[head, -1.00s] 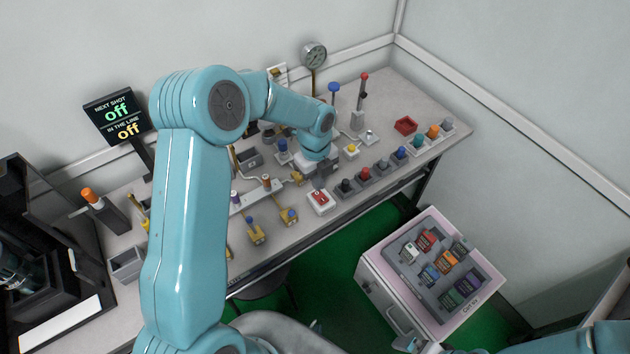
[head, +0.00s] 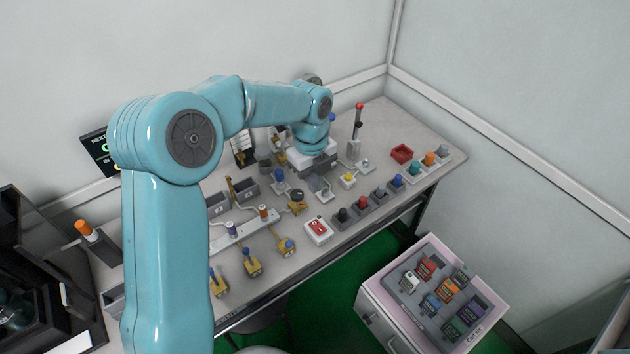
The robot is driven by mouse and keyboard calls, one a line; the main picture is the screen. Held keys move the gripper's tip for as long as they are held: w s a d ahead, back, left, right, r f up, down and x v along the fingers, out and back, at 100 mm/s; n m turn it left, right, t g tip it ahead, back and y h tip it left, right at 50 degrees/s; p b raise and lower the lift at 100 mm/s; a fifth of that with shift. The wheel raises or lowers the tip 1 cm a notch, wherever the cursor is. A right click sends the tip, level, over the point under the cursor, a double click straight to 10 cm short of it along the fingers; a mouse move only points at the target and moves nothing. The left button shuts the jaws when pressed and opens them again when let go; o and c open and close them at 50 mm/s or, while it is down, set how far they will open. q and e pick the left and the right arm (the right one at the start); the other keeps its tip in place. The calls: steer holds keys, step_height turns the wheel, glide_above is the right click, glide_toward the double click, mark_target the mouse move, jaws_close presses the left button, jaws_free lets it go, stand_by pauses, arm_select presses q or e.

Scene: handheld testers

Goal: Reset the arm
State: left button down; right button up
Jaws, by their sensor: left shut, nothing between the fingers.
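My left arm comes in from the left in the head view and reaches over the bench (head: 280,262). My left gripper (head: 318,184) hangs at its end, pointing down above the bench, small and partly hidden behind its own wrist. It is shut and holds nothing. It is near a blue-topped knob (head: 279,176) and a yellow button (head: 348,180), with a red switch box (head: 318,230) in front of it. My right gripper does not show.
Red, teal and orange knobs and a red tray (head: 402,153) fill the bench's right side. A lever with a red top (head: 357,130) stands near the gripper. A cart (head: 430,300) with coloured blocks stands at lower right. A display (head: 98,150) is partly hidden by my arm.

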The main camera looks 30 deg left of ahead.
arm_select(q)
steer(key=shift+f, duration=0.1)
steer(key=s+d+f+n+h, duration=0.1)
steer(key=s+d+f+n, duration=0.4)
steer(key=f, duration=0.4)
steer(key=s+d+f+n+h, duration=0.2)
steer(key=s+d+f+n, duration=0.1)
steer(key=d+f+n, duration=0.5)
steer(key=s+d+f+n, duration=0.1)
steer(key=s+f+n, duration=0.2)
steer(key=s+n, duration=0.2)
steer(key=s+d+f+n, duration=0.2)
steer(key=s+f+n, duration=0.2)
steer(key=s+n, duration=0.2)
steer(key=shift+s+d+f+t, duration=0.15)
steer(key=shift+s+d+t, duration=0.15)
steer(key=shift+s, duration=0.9)
